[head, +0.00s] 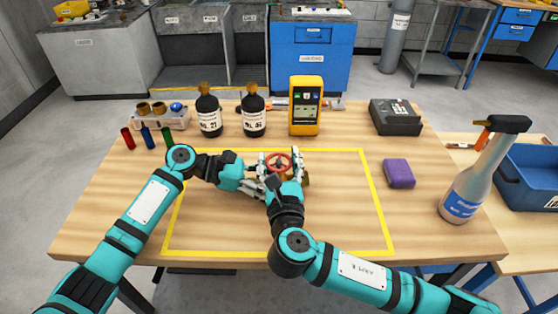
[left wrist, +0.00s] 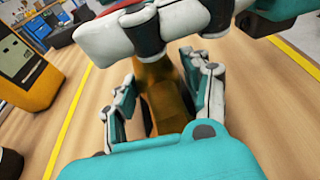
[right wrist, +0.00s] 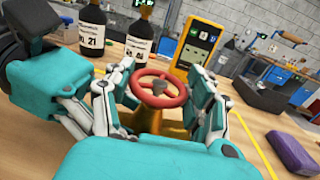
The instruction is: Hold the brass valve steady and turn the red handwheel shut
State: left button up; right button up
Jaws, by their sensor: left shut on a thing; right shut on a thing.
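The brass valve (head: 306,180) stands on the table inside the yellow outline, largely hidden by my grippers. Its red handwheel (head: 279,162) is on top, and in the right wrist view it also shows (right wrist: 161,90). My left gripper (head: 259,187) comes in from the left, low down. In the left wrist view its fingers are shut on the brass body (left wrist: 163,105). My right gripper (head: 280,166) comes from the near side, above the left one. Its fingers are shut on the handwheel, one on each side of the rim.
Two dark bottles (head: 209,115), a yellow meter (head: 305,106) and a rack (head: 161,117) stand behind the valve. The outlined area's right part is clear.

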jog(key=m+h, duration=0.1)
jog(key=h, duration=0.2)
jog(key=m+h, duration=0.2)
jog(key=shift+m+h, duration=0.3)
jog(key=shift+h, duration=0.1)
jog(key=shift+m+g+h, duration=1.2)
jog(key=shift+m+h, duration=0.5)
jog(key=shift+h, duration=0.8)
jog(key=o, duration=1.2)
